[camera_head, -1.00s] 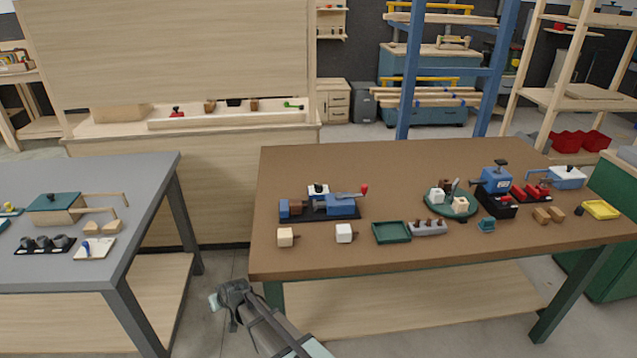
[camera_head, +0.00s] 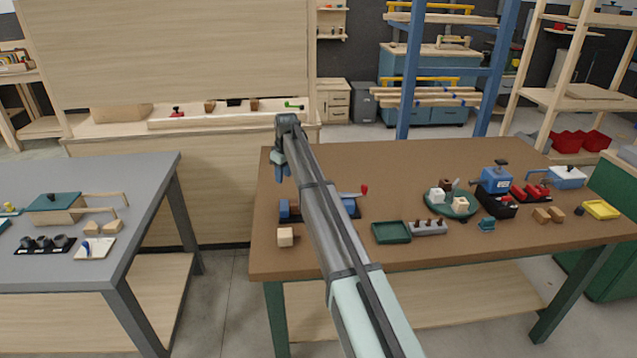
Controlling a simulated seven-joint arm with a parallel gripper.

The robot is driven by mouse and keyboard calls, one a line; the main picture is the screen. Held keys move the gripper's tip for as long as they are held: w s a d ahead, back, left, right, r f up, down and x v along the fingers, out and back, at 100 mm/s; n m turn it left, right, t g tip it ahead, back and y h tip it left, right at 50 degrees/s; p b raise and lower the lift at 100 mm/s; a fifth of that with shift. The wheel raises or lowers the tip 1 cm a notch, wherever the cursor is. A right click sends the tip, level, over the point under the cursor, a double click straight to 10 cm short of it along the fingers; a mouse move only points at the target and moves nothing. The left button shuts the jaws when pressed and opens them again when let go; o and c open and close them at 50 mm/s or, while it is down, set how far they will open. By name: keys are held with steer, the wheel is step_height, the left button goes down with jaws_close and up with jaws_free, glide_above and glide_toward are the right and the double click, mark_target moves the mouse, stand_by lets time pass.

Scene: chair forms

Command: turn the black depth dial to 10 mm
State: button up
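No dial marked in mm can be read at this size. A blue box-shaped device (camera_head: 496,183) with a black knob (camera_head: 501,163) on top stands at the right of the brown table. A second blue device (camera_head: 350,206) with a red-tipped lever sits on a black base at the table's left. My arm now hides its middle, including a white part with a dark top. I cannot tell which carries the depth dial. My gripper (camera_head: 279,171) hangs above the brown table's far left corner, pointing down, apart from both devices. Its finger opening is too small to judge.
The brown table (camera_head: 400,158) also bears a green tray (camera_head: 391,232), a grey peg block (camera_head: 429,227), a round green plate (camera_head: 463,211) with blocks, and a yellow tray (camera_head: 602,209). A grey table (camera_head: 146,175) stands left, across a gap. The brown table's back strip is clear.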

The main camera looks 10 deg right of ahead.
steer(key=w+d+r+g+h, duration=0.1)
steer(key=d+r, duration=0.3)
steer(key=d, duration=0.2)
steer(key=w+d+r+g, duration=0.1)
steer(key=d+r, duration=0.3)
steer(key=d, duration=0.3)
steer(key=f, duration=1.3)
steer(key=shift+a+f, duration=0.2)
steer(key=shift+f, duration=0.15)
steer(key=shift+c, duration=0.3)
jaws_close()
